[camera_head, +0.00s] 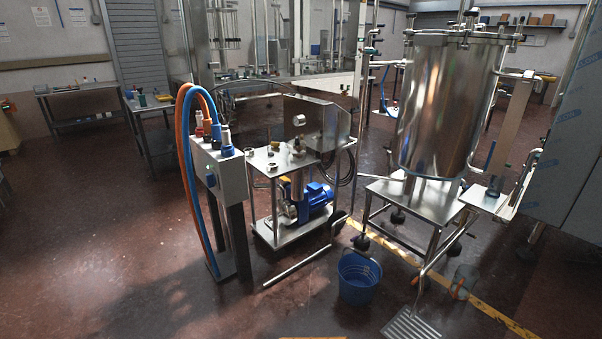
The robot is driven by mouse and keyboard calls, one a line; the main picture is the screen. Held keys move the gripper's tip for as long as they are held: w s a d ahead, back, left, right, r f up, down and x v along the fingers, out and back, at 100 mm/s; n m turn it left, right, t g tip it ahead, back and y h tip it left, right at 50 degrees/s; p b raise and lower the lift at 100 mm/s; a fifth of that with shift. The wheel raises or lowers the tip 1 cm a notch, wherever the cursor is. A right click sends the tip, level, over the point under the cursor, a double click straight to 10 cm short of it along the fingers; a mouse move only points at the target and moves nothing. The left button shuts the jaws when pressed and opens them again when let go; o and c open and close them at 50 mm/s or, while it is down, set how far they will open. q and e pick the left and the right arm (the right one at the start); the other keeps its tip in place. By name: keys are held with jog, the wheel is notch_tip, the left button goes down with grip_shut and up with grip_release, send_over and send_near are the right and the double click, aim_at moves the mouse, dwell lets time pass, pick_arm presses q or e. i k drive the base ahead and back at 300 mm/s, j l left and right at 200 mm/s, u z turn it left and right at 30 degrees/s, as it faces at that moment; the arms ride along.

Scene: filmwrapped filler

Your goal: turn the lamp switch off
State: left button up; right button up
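No lamp switch can be made out for certain. A grey control box (219,172) stands on dark posts left of centre. Whether either is a switch or a lamp I cannot tell. Red, white and blue plugs sit on top of the box, with blue and orange hoses looping down its left side. Neither of my grippers shows in the head view.
A steel cart (296,228) with a blue pump (316,196) stands right of the box. A large steel tank (440,105) on a frame is further right. A blue bucket (358,279) stands on the floor in front. The floor (90,250) at left is clear.

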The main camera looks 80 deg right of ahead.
aim_at(211, 179)
jog(key=z, duration=1.9)
